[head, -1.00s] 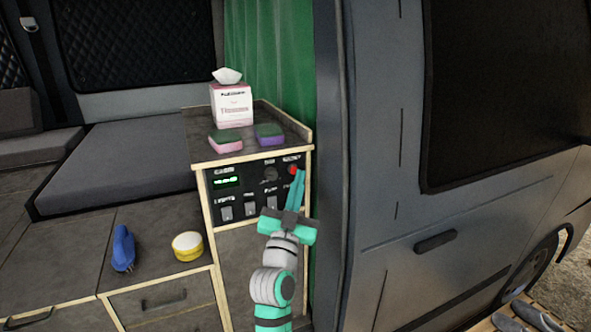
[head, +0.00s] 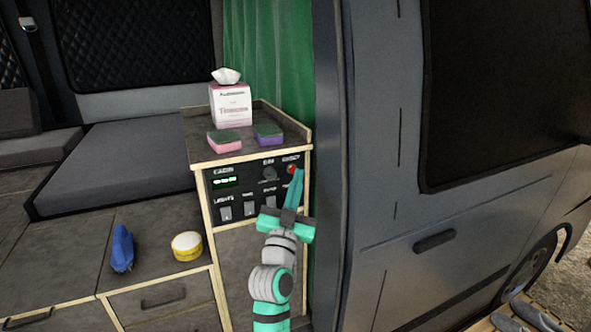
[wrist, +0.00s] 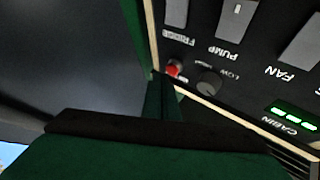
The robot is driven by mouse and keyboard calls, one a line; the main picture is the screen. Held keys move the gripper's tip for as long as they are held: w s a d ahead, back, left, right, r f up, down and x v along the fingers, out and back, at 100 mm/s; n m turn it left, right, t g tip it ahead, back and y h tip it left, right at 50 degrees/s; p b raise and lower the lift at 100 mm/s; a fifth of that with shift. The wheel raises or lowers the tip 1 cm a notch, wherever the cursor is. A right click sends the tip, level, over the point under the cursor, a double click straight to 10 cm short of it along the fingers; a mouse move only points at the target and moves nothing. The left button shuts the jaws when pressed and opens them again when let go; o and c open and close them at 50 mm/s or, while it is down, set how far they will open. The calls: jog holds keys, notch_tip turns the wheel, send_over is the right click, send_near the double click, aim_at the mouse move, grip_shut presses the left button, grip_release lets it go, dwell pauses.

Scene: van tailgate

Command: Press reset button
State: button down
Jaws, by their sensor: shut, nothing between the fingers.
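The red button (head: 292,170) sits at the upper right of the black control panel (head: 233,197) on the cabinet front. It also shows in the wrist view (wrist: 173,69), beside a dark round knob (wrist: 208,82). My gripper (head: 299,172) has its green fingers shut together and empty, pointing up at the panel's right side. In the wrist view the fingertips (wrist: 158,80) are just left of the red button and very close to it. I cannot tell whether they touch it. The button's own label is too small to read.
The panel has several rocker switches (head: 225,213) and a lit green display (head: 226,181). A tissue box (head: 232,106) and two sponges (head: 225,141) stand on the cabinet top. The van's door pillar (head: 333,200) rises close to the right of my gripper.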

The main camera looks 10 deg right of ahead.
jog(key=shift+w+a, duration=0.1)
jog(key=shift+w, duration=0.15)
jog(key=shift+a, duration=0.2)
jog(key=shift+w, duration=0.25)
dwell(0.6)
jog(key=shift+s+d, duration=0.3)
jog(key=shift+s, duration=0.5)
jog(key=shift+s, duration=0.1)
jog(key=shift+s+d, duration=0.2)
jog(key=shift+s, duration=0.6)
jog(key=shift+s+d, duration=0.2)
jog(key=shift+s, duration=0.55)
jog(key=shift+s+d, duration=0.2)
jog(key=shift+s, duration=0.6)
jog(key=shift+w, duration=0.1)
